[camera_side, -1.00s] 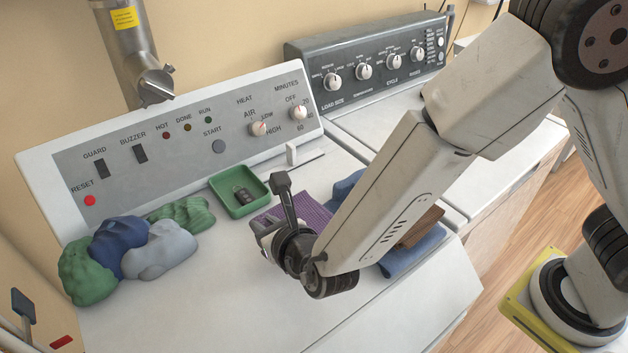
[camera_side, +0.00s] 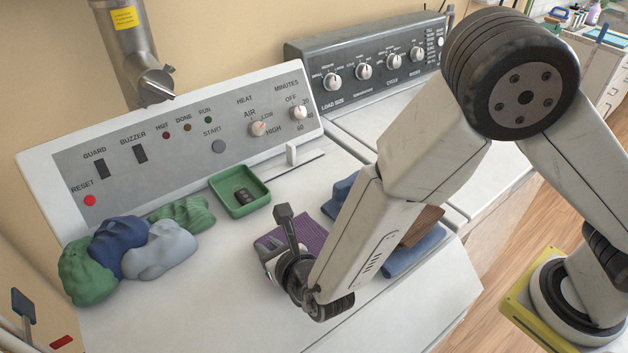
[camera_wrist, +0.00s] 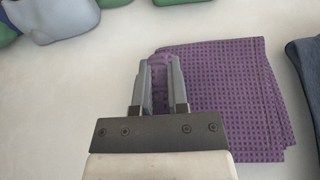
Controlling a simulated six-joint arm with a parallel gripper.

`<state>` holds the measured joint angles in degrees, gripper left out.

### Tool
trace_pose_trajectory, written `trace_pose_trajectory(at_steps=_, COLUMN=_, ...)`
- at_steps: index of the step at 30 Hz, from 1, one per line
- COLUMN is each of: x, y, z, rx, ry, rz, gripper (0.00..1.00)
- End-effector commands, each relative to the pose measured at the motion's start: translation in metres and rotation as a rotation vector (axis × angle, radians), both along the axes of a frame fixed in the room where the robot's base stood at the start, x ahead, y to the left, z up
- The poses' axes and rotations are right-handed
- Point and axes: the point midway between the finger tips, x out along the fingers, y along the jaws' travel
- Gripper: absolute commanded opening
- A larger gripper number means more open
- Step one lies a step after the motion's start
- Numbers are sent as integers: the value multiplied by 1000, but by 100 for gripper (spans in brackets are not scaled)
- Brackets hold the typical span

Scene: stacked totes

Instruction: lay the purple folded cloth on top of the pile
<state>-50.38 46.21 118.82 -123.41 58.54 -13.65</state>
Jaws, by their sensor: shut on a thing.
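The purple folded cloth (camera_side: 300,234) is at the middle of the white machine top, partly hidden by my gripper in the side view. In the wrist view the purple cloth (camera_wrist: 230,95) lies flat to the right of the fingers. My gripper (camera_wrist: 160,65) is shut on its left edge, with a fold pinched between the fingers. The gripper (camera_side: 272,258) also shows in the side view. I cannot tell whether the cloth touches the surface. To the right, a pile shows a brown folded cloth (camera_side: 424,224) above a blue cloth (camera_side: 415,255), partly hidden behind my arm.
Crumpled green, blue and grey cloths (camera_side: 160,250) lie at the left. A green tray (camera_side: 262,196) with a small dark object stands behind my gripper. Another blue cloth (camera_side: 342,190) shows behind my arm. The front of the white top (camera_side: 200,305) is clear.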

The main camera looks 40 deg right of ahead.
Motion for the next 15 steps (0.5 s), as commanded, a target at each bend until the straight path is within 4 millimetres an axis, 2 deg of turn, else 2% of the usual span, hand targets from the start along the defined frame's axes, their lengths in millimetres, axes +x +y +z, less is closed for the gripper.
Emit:
trace_pose_trajectory(at_steps=14, x=0, y=0, z=-5, rx=-1, ry=0, rz=1, gripper=0)
trace_pose_trajectory(at_steps=15, x=0, y=0, z=-6, rx=-1, ry=0, rz=1, gripper=25)
